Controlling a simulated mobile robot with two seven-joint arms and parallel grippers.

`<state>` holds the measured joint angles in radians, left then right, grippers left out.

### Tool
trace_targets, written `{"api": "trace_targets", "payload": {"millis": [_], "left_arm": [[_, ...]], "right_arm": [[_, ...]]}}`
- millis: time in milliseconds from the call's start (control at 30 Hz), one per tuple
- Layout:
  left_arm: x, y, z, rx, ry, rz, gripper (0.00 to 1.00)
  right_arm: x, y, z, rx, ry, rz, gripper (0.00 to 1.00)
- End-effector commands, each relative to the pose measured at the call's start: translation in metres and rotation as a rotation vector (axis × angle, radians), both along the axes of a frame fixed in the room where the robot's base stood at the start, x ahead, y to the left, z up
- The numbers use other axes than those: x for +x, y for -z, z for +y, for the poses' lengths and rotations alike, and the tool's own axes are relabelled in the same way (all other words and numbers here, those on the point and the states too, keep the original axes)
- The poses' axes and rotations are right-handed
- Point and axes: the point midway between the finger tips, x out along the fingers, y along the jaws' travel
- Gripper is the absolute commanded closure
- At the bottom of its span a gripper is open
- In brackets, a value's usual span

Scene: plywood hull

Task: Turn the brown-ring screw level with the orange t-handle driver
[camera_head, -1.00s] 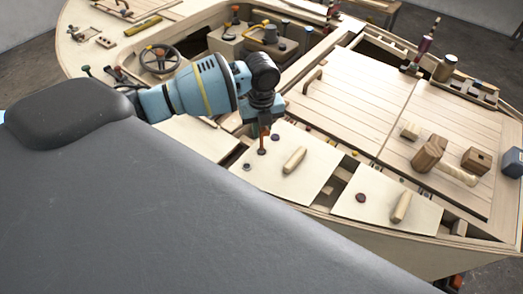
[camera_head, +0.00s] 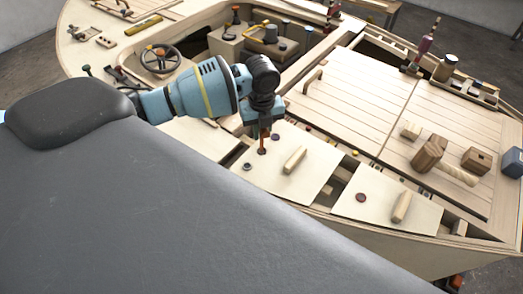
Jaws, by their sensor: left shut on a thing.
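My left gripper (camera_head: 263,115) is shut on the orange t-handle driver (camera_head: 263,138) above a pale plywood panel. The driver points down, roughly upright. Its tip meets the panel near its upper left edge, and the screw head under it is hidden or too small to tell. A grey screw head (camera_head: 247,166) is just below left of the tip. A dark brownish screw head (camera_head: 288,170) is to the right, beside a wooden handle. Another brown-red screw head (camera_head: 361,198) is on the neighbouring panel. I cannot tell which carries the brown ring. My right gripper is not in view.
Wooden handles (camera_head: 294,159) and (camera_head: 401,207) stand up from the two panels. An open slot (camera_head: 338,185) lies between them. A steering wheel (camera_head: 160,59) is behind my left arm. Wooden blocks and a mallet (camera_head: 429,153) sit on the planked hatch at right.

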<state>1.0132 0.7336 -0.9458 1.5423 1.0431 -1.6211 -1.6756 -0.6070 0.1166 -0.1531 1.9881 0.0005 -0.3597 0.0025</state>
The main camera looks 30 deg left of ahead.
Motion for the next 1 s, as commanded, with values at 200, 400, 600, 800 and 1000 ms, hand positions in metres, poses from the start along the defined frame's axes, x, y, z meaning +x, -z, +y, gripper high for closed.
{"api": "trace_targets", "payload": {"millis": [200, 400, 600, 800, 1000], "left_arm": [[0.0, 0.0, 0.0, 0.0, -0.024, 0.0, 1.0], [0.0, -0.004, 0.0, -0.001, -0.257, -0.004, 1.0], [-0.001, 0.001, 0.0, -0.001, -0.42, 0.004, 1.0], [-0.001, 0.001, 0.0, 0.0, -0.436, 0.004, 1.0], [-0.001, 0.0, 0.0, 0.0, -0.482, 0.002, 1.0]], "right_arm": [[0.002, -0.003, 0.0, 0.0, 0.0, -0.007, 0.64], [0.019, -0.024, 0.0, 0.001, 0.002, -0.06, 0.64], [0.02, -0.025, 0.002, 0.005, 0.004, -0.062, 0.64], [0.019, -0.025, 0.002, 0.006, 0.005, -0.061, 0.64], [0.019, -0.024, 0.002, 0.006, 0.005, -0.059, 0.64]]}}
